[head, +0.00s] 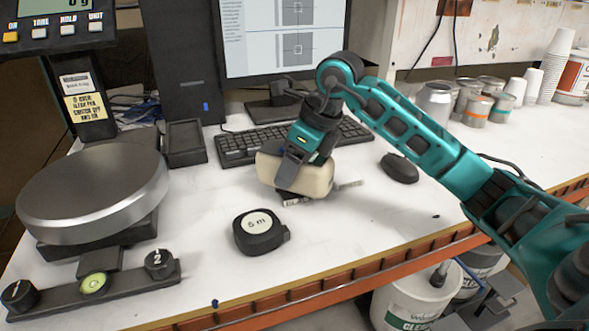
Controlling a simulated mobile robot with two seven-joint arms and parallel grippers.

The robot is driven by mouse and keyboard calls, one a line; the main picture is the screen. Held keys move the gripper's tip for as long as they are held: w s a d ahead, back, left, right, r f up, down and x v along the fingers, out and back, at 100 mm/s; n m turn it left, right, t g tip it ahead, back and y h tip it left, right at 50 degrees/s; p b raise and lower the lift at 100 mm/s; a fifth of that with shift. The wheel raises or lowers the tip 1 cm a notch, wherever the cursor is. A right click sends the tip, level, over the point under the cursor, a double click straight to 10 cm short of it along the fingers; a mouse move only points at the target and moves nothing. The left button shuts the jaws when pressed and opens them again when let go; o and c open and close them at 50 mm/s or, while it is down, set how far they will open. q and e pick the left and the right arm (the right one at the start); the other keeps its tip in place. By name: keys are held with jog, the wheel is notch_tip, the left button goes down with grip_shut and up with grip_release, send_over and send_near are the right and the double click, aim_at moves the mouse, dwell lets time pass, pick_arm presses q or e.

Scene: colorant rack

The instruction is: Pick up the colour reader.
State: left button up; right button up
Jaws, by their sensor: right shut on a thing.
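The colour reader, a cream rounded block (316,180), is at the middle of the bench in the head view, in front of the keyboard. My right gripper (297,165) comes down on it from above and is shut on it. The gripper's fingers cover part of its top and front. A dark part shows beneath its front edge. I cannot tell whether it touches the bench or is just above it. My left gripper is not in view.
A black tape measure (260,232) lies close in front of the reader. A keyboard (247,146) is behind it, and a mouse (399,168) is to the right. A round scale (95,192) fills the left. The bench front edge (345,275) is orange.

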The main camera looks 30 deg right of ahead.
jog(key=shift+r, duration=0.15)
jog(key=c, duration=0.6)
